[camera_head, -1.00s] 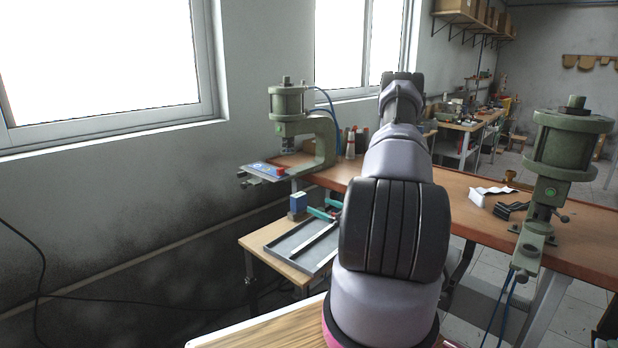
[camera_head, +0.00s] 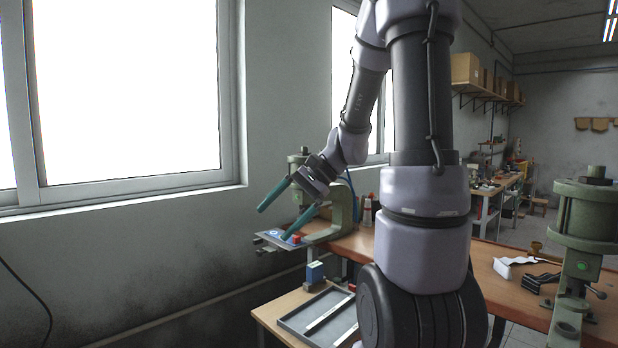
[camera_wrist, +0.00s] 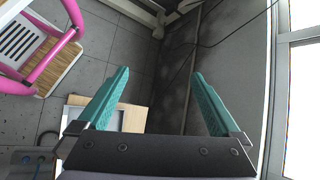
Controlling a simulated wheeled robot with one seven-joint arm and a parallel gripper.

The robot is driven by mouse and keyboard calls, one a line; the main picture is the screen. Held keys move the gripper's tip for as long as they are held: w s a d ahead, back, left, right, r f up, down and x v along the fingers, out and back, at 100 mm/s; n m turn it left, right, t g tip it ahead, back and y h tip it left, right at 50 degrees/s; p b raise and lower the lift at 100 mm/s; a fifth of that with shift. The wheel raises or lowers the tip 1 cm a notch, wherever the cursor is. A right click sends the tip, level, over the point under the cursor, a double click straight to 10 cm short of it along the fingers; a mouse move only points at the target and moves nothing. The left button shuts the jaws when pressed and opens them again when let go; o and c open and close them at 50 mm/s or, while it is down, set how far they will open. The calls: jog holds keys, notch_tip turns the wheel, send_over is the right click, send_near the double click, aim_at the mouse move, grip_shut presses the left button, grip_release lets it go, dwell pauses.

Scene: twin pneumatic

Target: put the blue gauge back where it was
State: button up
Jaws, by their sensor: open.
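A blue block (camera_head: 316,271), which may be the blue gauge, stands upright at the back left of the small low table. A second blue area (camera_head: 276,234), with a red block (camera_head: 295,239) on it, shows on the plate of the left green press (camera_head: 344,204). I cannot tell which of these is the gauge. My gripper (camera_head: 275,224) has two teal fingers spread apart and is empty. In the head view it is raised and overlaps the left press. It also shows open in the wrist view (camera_wrist: 161,73), above floor and a light table.
A grey tray (camera_head: 289,323) lies on the small wooden table (camera_head: 264,314). The long workbench (camera_head: 493,286) carries a right green press (camera_head: 584,236) and black clamp-like parts (camera_head: 538,281). A pink-framed thing (camera_wrist: 54,50) shows in the wrist view. A wall and window are at left.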

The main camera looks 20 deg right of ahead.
jog(key=s+d+r+n+t+h, duration=0.2)
jog(key=s+r+n+t+h, duration=0.3)
jog(key=s+r, duration=0.5)
jog(key=shift+s+d+n+t+h, duration=0.35)
jog(key=shift+n+h, duration=0.25)
jog(key=shift+h, duration=0.5)
